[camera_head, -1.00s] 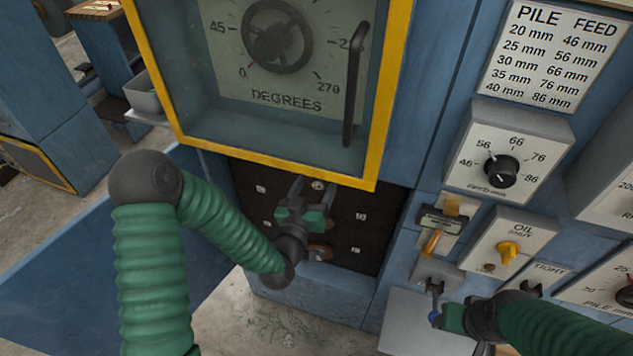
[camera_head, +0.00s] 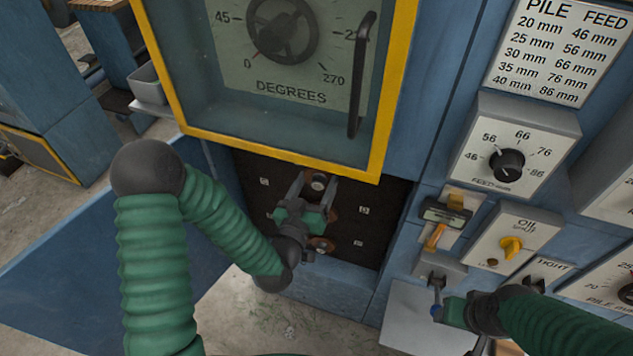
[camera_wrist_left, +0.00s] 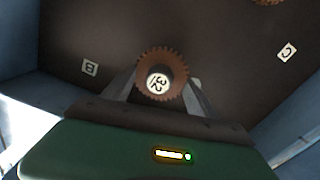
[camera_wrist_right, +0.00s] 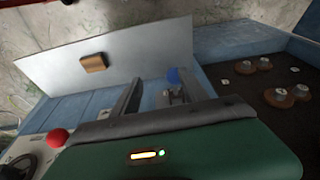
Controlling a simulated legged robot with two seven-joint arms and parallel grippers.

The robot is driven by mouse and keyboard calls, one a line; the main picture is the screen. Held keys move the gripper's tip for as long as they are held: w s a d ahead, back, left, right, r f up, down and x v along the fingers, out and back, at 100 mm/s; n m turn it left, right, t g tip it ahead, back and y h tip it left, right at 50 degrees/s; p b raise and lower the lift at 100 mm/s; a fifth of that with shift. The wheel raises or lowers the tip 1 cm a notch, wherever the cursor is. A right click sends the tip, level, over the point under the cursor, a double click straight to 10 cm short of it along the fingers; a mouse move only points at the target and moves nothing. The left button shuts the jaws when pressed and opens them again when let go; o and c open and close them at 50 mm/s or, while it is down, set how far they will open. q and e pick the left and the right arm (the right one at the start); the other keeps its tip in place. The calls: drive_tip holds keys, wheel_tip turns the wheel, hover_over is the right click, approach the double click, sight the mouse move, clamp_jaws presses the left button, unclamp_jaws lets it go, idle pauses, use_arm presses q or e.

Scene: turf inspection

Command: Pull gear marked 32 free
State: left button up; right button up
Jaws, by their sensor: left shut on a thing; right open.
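The rusty, toothed gear marked 32 (camera_wrist_left: 160,75) has a pale hub label and sits in front of the dark panel in the left wrist view. In the head view its pale hub (camera_head: 318,181) shows between the fingers of my left gripper (camera_head: 316,183). That gripper is shut on the gear, one finger at each side. Whether the gear is still on its shaft I cannot tell. My right gripper (camera_head: 440,309) is open beside a small blue-knobbed lever (camera_head: 436,310). The blue knob (camera_wrist_right: 173,75) shows between its fingers in the right wrist view.
The dark gear recess (camera_head: 350,228) holds other rusty gears (camera_wrist_right: 280,97) and small letter plates (camera_wrist_left: 89,67). The yellow-framed window (camera_head: 280,153) hangs close above my left gripper. An open blue door panel (camera_head: 70,260) lies left. Dials and switches (camera_head: 511,247) crowd the right.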

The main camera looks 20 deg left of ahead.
use_arm(q)
drive_tip(key=shift+s, duration=1)
drive_tip(key=shift+s+r+p, duration=0.15)
drive_tip(key=shift+s+p, duration=0.2)
drive_tip(key=shift+p, duration=0.05)
drive_tip(key=s+p, duration=0.1)
drive_tip(key=p, duration=0.2)
drive_tip(key=shift+a+r, duration=0.1)
drive_tip(key=shift+s+p, duration=0.45)
drive_tip(key=shift+p, duration=0.55)
drive_tip(key=shift+s, duration=0.15)
drive_tip(key=shift+f, duration=0.25)
